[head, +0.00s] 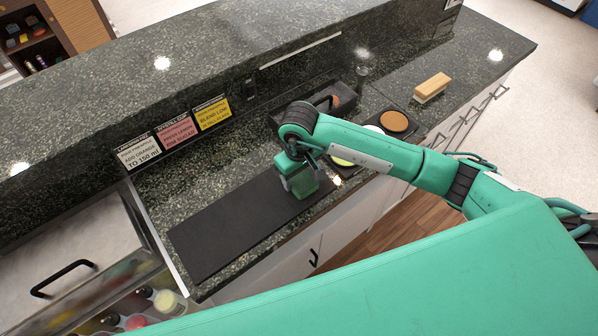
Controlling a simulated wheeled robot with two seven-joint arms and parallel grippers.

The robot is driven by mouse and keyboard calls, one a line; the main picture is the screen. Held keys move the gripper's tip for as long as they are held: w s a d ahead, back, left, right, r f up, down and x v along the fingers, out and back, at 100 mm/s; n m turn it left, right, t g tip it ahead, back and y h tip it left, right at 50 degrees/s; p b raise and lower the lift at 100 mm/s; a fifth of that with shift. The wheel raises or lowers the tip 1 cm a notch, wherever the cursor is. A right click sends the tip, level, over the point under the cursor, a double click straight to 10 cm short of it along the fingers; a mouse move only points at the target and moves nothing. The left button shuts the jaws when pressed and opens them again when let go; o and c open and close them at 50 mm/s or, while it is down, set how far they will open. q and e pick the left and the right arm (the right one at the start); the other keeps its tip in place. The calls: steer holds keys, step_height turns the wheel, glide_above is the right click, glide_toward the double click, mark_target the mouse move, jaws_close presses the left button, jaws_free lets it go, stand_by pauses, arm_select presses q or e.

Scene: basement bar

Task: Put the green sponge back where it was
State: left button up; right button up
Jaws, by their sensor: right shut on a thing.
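My right gripper (301,178) hangs over the right end of the black mat (235,225) on the dark stone counter. It is shut on a dull green block that looks like the green sponge (304,185). The wrist and fingers hide part of the block, and I cannot tell whether its underside touches the mat. My left gripper is out of view.
A black tray (284,118) stands behind my right forearm. Black-rimmed dishes lie to the right, one with brown contents (394,121). A wooden block (432,86) and a clear glass (362,72) stand farther back. Recipe cards (176,132) line the ledge. The mat's left part is clear.

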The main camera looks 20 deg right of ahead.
mark_target(299, 176)
steer(key=shift+f+b, duration=0.2)
steer(key=shift+b, duration=0.15)
steer(key=o, duration=0.9)
steer(key=shift+r, duration=0.1)
steer(key=shift+o, duration=0.2)
steer(key=shift+r+p, duration=0.2)
steer(key=shift+p, duration=0.2)
steer(key=shift+w+r, duration=0.1)
steer(key=shift+r, duration=0.1)
step_height(299, 176, up, 12)
steer(key=b, duration=0.4)
steer(key=shift+f, duration=0.25)
